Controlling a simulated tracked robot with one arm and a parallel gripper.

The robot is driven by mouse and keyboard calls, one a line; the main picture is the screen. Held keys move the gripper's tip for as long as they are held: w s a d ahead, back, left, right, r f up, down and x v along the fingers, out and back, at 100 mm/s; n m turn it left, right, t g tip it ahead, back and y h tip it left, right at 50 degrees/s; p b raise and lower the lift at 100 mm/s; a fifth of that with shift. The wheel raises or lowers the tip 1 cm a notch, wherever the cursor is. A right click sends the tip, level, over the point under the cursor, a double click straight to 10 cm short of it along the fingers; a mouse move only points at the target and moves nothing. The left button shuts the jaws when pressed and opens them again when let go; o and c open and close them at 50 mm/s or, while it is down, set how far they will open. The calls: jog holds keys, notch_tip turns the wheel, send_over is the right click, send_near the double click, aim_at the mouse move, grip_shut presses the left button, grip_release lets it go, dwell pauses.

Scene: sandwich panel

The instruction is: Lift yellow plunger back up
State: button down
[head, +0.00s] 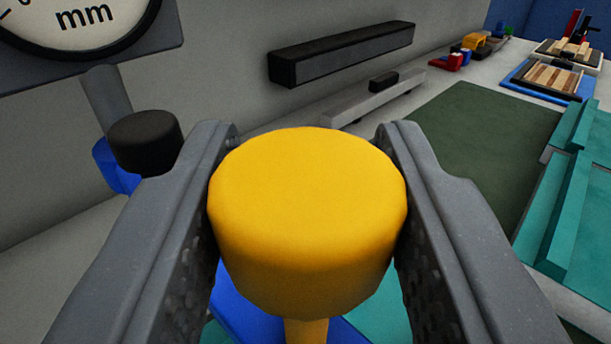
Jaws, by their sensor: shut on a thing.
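The yellow plunger (308,215) has a wide round cap on a thin yellow stem. It fills the middle of the head view and looks upright. My gripper (308,200) has one finger on each side of the cap and is shut on it. The lower end of the stem is out of the picture. Part of a blue body (238,308) shows below the cap; how the stem meets it is hidden.
A dial gauge marked mm (85,25) and a black knob (145,140) stand close on the left. A black bar (342,54) is on the wall behind. A dark green mat (490,135) and teal blocks (572,195) lie to the right. Trays and small parts sit far right.

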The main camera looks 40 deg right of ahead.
jog(key=shift+r+p, duration=2.05)
jog(key=shift+r, duration=0.05)
jog(key=c, duration=1)
grip_release()
jog(key=shift+a+r, duration=0.1)
jog(key=shift+o, duration=0.2)
jog(key=shift+f, duration=0.25)
jog(key=shift+f+b, duration=0.1)
jog(key=shift+b, duration=0.4)
